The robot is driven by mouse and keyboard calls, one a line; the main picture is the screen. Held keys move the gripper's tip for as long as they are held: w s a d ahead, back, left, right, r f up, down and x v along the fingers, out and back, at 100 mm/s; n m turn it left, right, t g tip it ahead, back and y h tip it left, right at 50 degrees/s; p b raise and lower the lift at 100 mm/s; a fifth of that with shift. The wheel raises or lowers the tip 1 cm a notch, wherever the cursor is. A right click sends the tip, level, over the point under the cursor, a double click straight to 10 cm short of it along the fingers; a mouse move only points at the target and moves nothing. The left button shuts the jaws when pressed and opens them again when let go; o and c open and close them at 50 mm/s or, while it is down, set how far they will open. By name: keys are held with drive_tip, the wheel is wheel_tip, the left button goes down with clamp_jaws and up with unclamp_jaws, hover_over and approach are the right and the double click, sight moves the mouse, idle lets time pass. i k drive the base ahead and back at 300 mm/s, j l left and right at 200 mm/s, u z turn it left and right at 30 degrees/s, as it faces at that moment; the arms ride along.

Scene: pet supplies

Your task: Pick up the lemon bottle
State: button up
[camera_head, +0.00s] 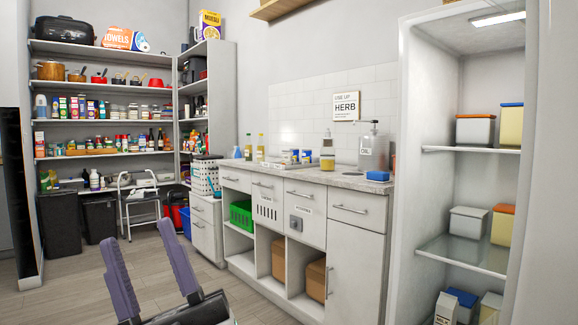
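No label that reads lemon can be made out. Candidate bottles stand on the counter (215,164): a yellow bottle (261,147) at the back left, a smaller yellow-green bottle (248,153) beside it, and a yellow bottle with a pale label (327,160) nearer the middle. I cannot tell which is the lemon bottle.
A large dispenser (373,152) and a blue item (377,176) stand on the counter's right part. Small boxes (291,156) sit near its middle. An open fridge (427,200) stands at right. Packed shelves, bins and a step stool (138,205) are at left. The floor before the cabinets is clear.

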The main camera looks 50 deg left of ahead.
sight(261, 147)
drive_tip(key=u, duration=1.7)
